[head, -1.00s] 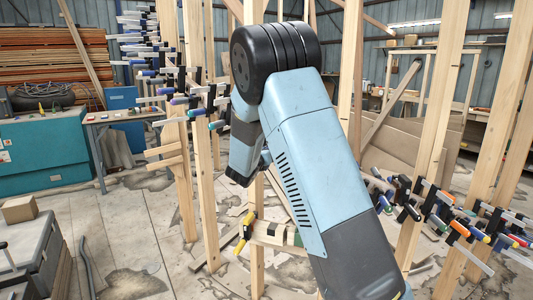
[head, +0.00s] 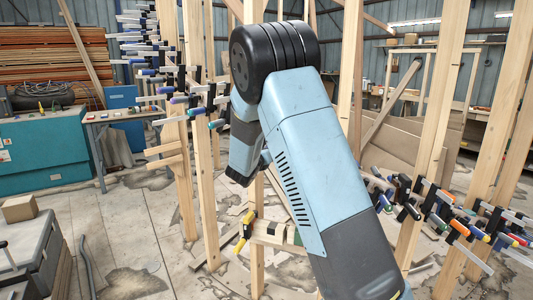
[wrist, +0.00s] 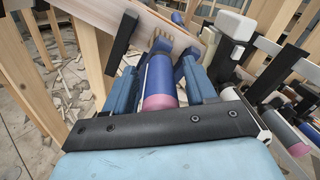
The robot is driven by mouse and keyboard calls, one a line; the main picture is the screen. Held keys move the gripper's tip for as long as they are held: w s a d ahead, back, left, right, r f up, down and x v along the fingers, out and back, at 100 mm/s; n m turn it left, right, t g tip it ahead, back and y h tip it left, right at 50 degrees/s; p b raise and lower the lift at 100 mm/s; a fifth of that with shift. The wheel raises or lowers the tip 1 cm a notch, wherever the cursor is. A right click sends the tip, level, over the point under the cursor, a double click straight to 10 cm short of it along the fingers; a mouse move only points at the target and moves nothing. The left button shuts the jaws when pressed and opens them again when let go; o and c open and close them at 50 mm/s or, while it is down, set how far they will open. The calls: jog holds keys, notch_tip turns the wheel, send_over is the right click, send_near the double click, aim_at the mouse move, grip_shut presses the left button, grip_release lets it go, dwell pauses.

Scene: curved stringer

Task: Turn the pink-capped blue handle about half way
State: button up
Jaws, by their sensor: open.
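In the wrist view the blue handle (wrist: 158,78) lies lengthwise between the two fingers of my gripper (wrist: 165,70), with its pink cap (wrist: 159,102) towards my palm. The fingers are apart, one on each side of the handle. A gap shows beside the cap on both sides; whether a finger touches the handle farther along I cannot tell. The handle's far end meets a clamp near a pale wooden board (wrist: 150,25). In the head view my arm hides my gripper, and I cannot pick out this handle for sure.
A black clamp bar (wrist: 121,42) stands close to the left finger. Another clamp with a white block (wrist: 235,26) is close on the right. In the head view, several clamps line the left posts (head: 170,75) and more clamps (head: 440,210) sit at the right.

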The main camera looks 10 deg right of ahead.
jog(key=v, duration=1.3)
jog(key=shift+s+a, duration=0.3)
jog(key=shift+v, duration=0.9)
